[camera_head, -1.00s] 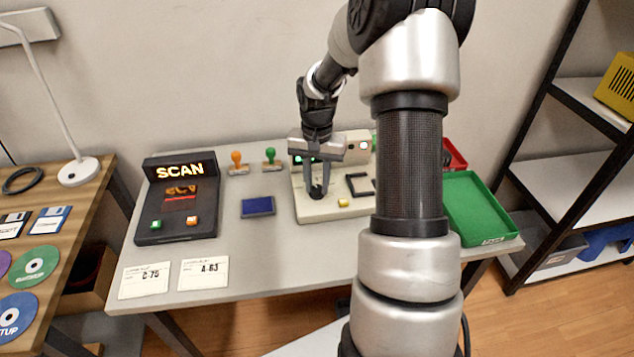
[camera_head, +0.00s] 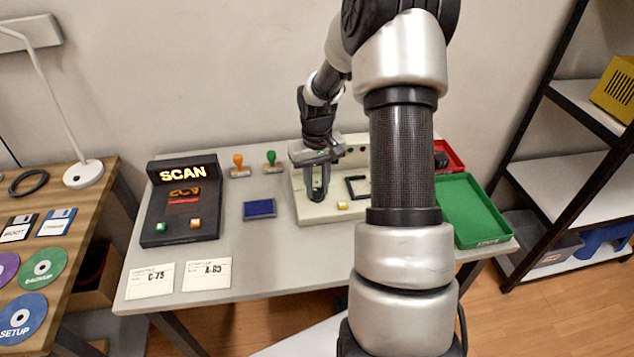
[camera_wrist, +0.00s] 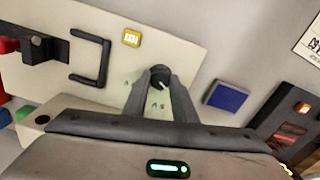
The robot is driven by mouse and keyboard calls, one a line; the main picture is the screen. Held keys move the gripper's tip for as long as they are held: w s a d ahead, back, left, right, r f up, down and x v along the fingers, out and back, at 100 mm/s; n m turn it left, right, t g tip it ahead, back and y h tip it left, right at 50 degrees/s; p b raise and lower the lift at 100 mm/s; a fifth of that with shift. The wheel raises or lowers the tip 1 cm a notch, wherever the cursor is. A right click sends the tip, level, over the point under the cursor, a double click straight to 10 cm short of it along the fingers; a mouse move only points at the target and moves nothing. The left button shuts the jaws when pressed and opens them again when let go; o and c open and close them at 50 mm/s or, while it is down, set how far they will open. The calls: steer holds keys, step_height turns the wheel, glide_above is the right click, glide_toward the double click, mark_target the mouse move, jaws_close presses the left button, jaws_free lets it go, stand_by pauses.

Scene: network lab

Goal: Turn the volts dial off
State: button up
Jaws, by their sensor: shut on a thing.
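The dial (camera_wrist: 160,77) is a small round black knob on a cream panel box (camera_wrist: 60,80); faint marks beside it are too small to read. The panel also stands on the grey table in the head view (camera_head: 330,214). My gripper (camera_head: 317,196) points down over the left part of the panel and is shut on the dial. In the wrist view the two fingers (camera_wrist: 161,82) lie on either side of the knob. In the head view the fingers hide the dial, and my arm covers the panel's right part.
Beside the dial are a yellow button (camera_wrist: 131,37) and a black handle (camera_wrist: 90,62). A blue pad (camera_head: 259,209), a SCAN device (camera_head: 182,200) and two stamps (camera_head: 271,160) stand left. A green tray (camera_head: 470,210) lies right. Two cards lie at the table's front.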

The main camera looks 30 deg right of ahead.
mark_target(317, 190)
steer(key=shift+n+p, duration=0.35)
steer(key=shift+n, duration=0.75)
steer(key=o, duration=1)
steer(key=shift+o, duration=0.2)
step_height(317, 190, up, 18)
steer(key=p, duration=0.2)
steer(key=shift+f, duration=0.25)
